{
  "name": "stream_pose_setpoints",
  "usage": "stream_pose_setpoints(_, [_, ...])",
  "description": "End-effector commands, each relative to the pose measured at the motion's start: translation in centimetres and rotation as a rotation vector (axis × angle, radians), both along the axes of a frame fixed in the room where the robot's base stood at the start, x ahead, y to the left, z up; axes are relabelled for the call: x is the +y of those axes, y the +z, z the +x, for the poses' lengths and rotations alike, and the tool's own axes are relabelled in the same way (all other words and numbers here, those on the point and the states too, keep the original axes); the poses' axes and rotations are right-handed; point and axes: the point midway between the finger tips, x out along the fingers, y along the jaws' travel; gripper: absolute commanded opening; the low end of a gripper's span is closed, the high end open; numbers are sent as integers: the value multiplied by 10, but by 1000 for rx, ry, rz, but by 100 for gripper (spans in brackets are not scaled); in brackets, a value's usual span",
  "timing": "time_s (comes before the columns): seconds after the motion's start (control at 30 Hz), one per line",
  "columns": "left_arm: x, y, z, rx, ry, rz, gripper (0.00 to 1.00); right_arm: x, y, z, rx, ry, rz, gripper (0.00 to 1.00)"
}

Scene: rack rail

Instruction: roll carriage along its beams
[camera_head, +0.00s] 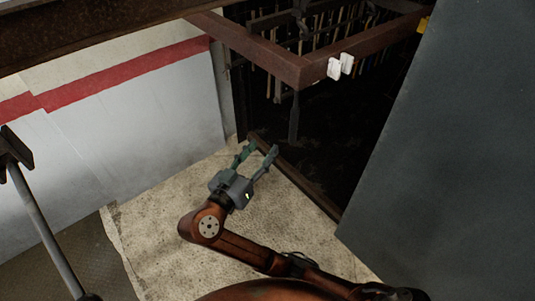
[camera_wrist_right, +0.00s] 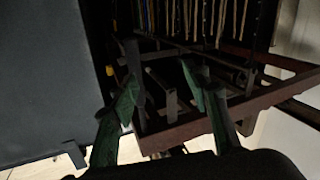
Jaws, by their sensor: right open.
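A rusty brown beam frame (camera_head: 265,48) stands at the top of the head view, with two small white blocks (camera_head: 340,66) at its near corner. Dark bars and rows of hanging strips (camera_head: 312,28) show inside it. I cannot tell for sure which part is the carriage. The wrist view shows the frame's brown beam (camera_wrist_right: 200,130), dark bars and hanging strips (camera_wrist_right: 200,18). My right gripper (camera_head: 258,153) is open and empty, below the frame and apart from it in the head view; its green fingers (camera_wrist_right: 160,85) show in the wrist view. My left gripper is not seen.
A large dark grey panel (camera_head: 455,150) stands on the right. A white wall with a red stripe (camera_head: 100,75) is on the left. A dark T-shaped end on a grey rod (camera_head: 45,225) shows at the left edge. Pale floor (camera_head: 285,215) lies under my right arm.

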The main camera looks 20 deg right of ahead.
Motion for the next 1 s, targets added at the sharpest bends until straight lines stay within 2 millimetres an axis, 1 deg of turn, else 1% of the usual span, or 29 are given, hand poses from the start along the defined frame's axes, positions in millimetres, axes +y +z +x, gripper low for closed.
stream_pose_setpoints(0.03, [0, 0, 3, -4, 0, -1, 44, -1, 15, -15, -53, -15, 36, 44])
stream_pose_setpoints(0.13, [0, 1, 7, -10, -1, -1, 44, -4, 30, -37, -121, -45, 92, 44])
stream_pose_setpoints(0.23, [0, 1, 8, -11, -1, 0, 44, -5, 36, -48, -151, -58, 118, 44])
stream_pose_setpoints(0.33, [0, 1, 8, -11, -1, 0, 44, -6, 37, -50, -158, -61, 122, 44])
stream_pose_setpoints(0.47, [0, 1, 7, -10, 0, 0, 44, -8, 36, -47, -156, -62, 120, 44])
stream_pose_setpoints(0.57, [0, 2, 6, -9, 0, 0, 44, -14, 37, -42, -155, -63, 117, 44])
stream_pose_setpoints(1.0, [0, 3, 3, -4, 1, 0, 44, -63, 37, 1, -155, -62, 115, 44])
